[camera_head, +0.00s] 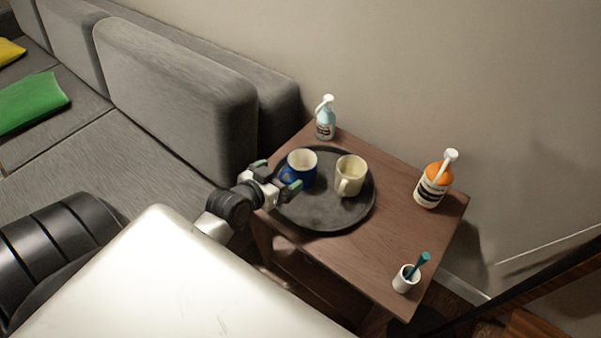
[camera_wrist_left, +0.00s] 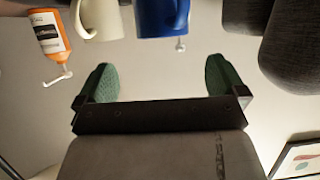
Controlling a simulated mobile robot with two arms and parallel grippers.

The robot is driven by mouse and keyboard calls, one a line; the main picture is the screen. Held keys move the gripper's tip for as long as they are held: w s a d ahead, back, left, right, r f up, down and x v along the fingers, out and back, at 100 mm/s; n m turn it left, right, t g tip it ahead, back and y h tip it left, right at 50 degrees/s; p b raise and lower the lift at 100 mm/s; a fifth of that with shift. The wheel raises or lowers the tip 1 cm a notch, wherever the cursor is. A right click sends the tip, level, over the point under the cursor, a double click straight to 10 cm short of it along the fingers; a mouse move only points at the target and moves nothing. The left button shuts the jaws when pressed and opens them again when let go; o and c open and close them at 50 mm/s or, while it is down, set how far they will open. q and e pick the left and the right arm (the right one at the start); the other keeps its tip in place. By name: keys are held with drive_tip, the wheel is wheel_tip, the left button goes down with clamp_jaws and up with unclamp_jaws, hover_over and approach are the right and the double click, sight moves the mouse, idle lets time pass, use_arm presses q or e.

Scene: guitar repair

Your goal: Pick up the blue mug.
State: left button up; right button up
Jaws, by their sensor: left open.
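The blue mug (camera_head: 303,177) has a pale inside and stands upright on the left part of a round dark tray (camera_head: 325,219). Its handle points toward my left gripper. My left gripper (camera_head: 275,178) is open at the tray's left edge, close beside the mug, with one green fingertip near the handle. I cannot tell whether they touch. In the left wrist view, the picture is upside down; the blue mug (camera_wrist_left: 162,16) shows at the top, beyond the two open green fingertips (camera_wrist_left: 160,78), and nothing is between them. My right gripper is not in view.
A cream mug (camera_head: 350,177) stands right of the blue one on the tray. The brown table (camera_head: 373,252) also holds a pale blue pump bottle (camera_head: 325,119), an orange-white bottle (camera_head: 433,185) and a white cup (camera_head: 405,279). A grey sofa (camera_head: 165,95) borders the left.

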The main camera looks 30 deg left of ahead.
sight(310, 156)
use_arm(q)
drive_tip(key=b+x, duration=0.1)
drive_tip(key=x, duration=0.9)
drive_tip(key=shift+a+r, duration=0.15)
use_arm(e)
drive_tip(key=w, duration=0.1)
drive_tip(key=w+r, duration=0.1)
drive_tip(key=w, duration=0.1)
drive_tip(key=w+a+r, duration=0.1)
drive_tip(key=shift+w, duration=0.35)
use_arm(q)
drive_tip(key=shift+r, duration=0.1)
drive_tip(key=c, duration=1.4)
